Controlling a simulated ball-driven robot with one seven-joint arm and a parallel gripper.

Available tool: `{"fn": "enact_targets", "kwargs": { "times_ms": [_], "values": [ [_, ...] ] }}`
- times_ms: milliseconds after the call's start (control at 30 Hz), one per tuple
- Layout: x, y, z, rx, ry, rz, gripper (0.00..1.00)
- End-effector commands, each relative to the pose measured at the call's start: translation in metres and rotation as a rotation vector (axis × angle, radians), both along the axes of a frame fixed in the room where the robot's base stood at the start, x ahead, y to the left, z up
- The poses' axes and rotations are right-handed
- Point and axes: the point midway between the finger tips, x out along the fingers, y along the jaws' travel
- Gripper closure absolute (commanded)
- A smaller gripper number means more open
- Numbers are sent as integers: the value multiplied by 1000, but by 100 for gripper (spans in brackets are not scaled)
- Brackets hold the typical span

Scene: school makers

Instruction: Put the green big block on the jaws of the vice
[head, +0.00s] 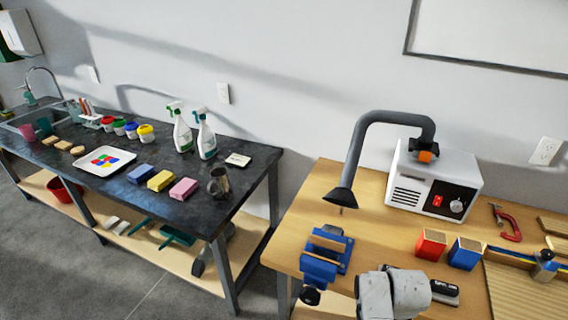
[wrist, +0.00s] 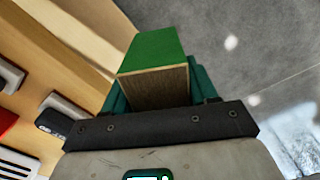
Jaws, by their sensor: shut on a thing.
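The green big block (wrist: 155,48) shows in the wrist view, with a green painted face and a bare wood face. My gripper (wrist: 158,88) is shut on it, with a teal finger on each side. In the head view the block and the fingers are hidden; only my pale arm shows at the bottom. The blue vice (head: 322,262) is at the left front edge of the wooden workbench in the head view, left of my arm. Its jaws (head: 328,243) face up with nothing on them.
The wooden workbench (head: 296,222) also holds a red block (head: 431,244), a blue block (head: 465,252), a black eraser-like item (head: 445,292), a red clamp (head: 508,224) and a white extractor box (head: 434,180) with a grey hose (head: 357,150). A dark table (head: 130,185) with supplies stands left.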

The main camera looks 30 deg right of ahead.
Motion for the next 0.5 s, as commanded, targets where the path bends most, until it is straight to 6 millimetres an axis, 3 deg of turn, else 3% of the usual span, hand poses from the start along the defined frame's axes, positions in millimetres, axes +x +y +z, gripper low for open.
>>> {"fn": "enact_targets", "kwargs": {
  "times_ms": [133,500],
  "values": [
    [6,15,-6,-2,1,-18,78],
    [12,28,-10,-2,1,-40,78]
  ]
}}
